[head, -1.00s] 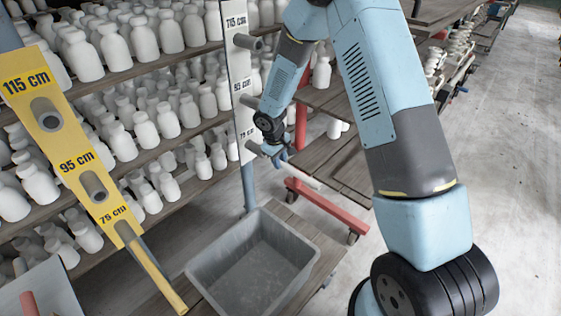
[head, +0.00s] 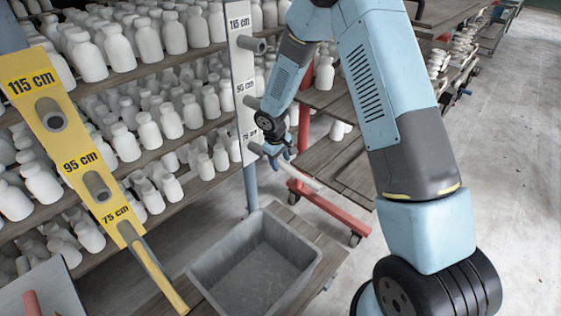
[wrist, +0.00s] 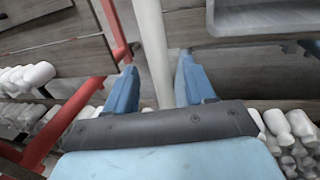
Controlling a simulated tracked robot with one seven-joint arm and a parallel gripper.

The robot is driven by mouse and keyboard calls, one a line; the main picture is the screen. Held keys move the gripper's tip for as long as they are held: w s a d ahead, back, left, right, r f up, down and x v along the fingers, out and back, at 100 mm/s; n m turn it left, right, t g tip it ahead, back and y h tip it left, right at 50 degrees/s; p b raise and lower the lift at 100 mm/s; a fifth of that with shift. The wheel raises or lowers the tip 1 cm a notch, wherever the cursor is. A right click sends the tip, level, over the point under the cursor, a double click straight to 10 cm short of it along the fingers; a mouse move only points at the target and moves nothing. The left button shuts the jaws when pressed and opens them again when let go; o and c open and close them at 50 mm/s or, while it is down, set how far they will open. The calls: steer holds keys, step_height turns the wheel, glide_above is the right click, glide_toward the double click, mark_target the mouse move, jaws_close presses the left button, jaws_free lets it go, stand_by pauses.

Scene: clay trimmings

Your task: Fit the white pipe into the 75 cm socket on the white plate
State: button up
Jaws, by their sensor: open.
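The white plate (head: 240,85) stands upright beside the shelves, with sockets marked 115, 95 and 75 cm. Its lowest socket, the 75 cm one (head: 256,149), is partly hidden by my gripper. My gripper (head: 283,157) is just right of that socket. The white pipe (head: 306,178) shows from my gripper down to the right, roughly in line with the socket. Whether its far end sits in the socket is hidden. In the wrist view, the pipe (wrist: 152,45) runs between the two blue fingers of my open gripper (wrist: 157,75), with a gap beside it.
A yellow plate (head: 75,135) with similar sockets leans at the left. A grey bin (head: 203,284) stands below on a wooden board. Shelves of white bottles fill the left and back. A red wheeled frame (head: 330,206) is below the pipe. Floor is clear at right.

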step_height(320, 180, up, 13)
steer(key=s+a, duration=0.1)
steer(key=shift+s+a, duration=0.4)
steer(key=s+d+r+m+t, duration=0.1)
steer(key=s+d+r+m, duration=0.1)
steer(key=s+d+r, duration=0.6)
steer(key=s+d+r+m+t, duration=0.1)
steer(key=s+d+r+m, duration=0.1)
steer(key=d+r, duration=0.65)
steer(key=s+d+r+m, duration=0.1)
steer(key=s+d+r, duration=0.1)
steer(key=s, duration=0.5)
steer(key=s+d+r+m+t+y, duration=0.1)
steer(key=s+d+r+m, duration=0.1)
steer(key=s+r, duration=0.3)
steer(key=s+d+r+m+t, duration=0.1)
steer(key=s+r+m, duration=0.1)
steer(key=s, duration=0.6)
steer(key=shift+s+d+r+y, duration=0.3)
steer(key=shift+s+d+r, duration=0.1)
steer(key=shift+r, duration=0.3)
